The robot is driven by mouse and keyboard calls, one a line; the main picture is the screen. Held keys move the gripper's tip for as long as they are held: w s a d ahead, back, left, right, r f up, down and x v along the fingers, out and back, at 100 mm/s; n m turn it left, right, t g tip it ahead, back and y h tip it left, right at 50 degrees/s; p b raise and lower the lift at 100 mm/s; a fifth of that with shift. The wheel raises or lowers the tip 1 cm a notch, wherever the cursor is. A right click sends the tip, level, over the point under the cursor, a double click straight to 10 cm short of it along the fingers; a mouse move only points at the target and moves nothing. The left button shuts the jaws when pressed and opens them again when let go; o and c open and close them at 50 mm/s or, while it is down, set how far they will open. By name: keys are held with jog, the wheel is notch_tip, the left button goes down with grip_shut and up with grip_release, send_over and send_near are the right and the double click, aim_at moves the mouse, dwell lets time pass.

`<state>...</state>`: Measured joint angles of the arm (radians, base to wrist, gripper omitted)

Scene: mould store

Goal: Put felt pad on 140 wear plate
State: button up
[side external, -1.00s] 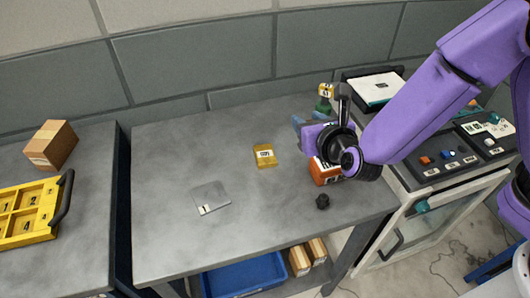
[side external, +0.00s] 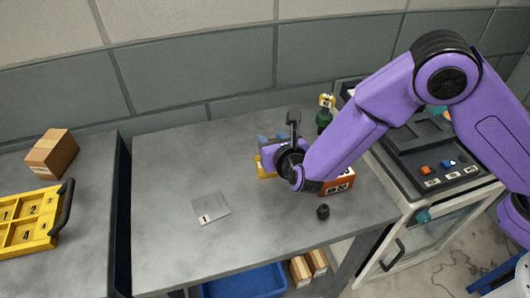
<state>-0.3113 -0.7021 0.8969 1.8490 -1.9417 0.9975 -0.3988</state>
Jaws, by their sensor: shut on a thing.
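My gripper (side external: 266,153) is over the middle of the grey table, with its purple hand and black wrist turned toward the camera. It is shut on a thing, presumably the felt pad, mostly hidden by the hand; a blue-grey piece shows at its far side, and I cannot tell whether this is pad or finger. A yellow plate (side external: 264,170) lies just below or behind the hand, partly covered. A thin grey plate (side external: 211,208) with a small white label lies flat to the left, clear of the gripper. I cannot read 140 on either plate.
An orange labelled box (side external: 341,183) and a small black knob (side external: 322,212) stand right of my gripper. A green bottle (side external: 324,118) stands behind. A yellow tray (side external: 30,220) and a cardboard box (side external: 52,153) are on the left table. The table's left half is mostly free.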

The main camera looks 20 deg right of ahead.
jog(key=shift+w+a+f, duration=0.3)
jog(key=shift+w+f, duration=0.1)
jog(key=shift+f, duration=0.2)
jog(key=shift+w+a+f, duration=0.3)
jog(key=shift+w+f, duration=0.1)
jog(key=shift+f, duration=0.2)
jog(key=shift+w+f, duration=0.1)
jog(key=shift+f, duration=1.5)
jog(key=shift+f, duration=0.1)
jog(key=o, duration=1)
jog(key=shift+o, duration=0.2)
jog(key=shift+s+a+r, duration=0.1)
jog(key=shift+s+r, duration=0.15)
jog(key=shift+s, duration=0.1)
jog(key=v, duration=1.1)
jog(key=shift+s+r, duration=0.1)
jog(key=shift+s, duration=0.05)
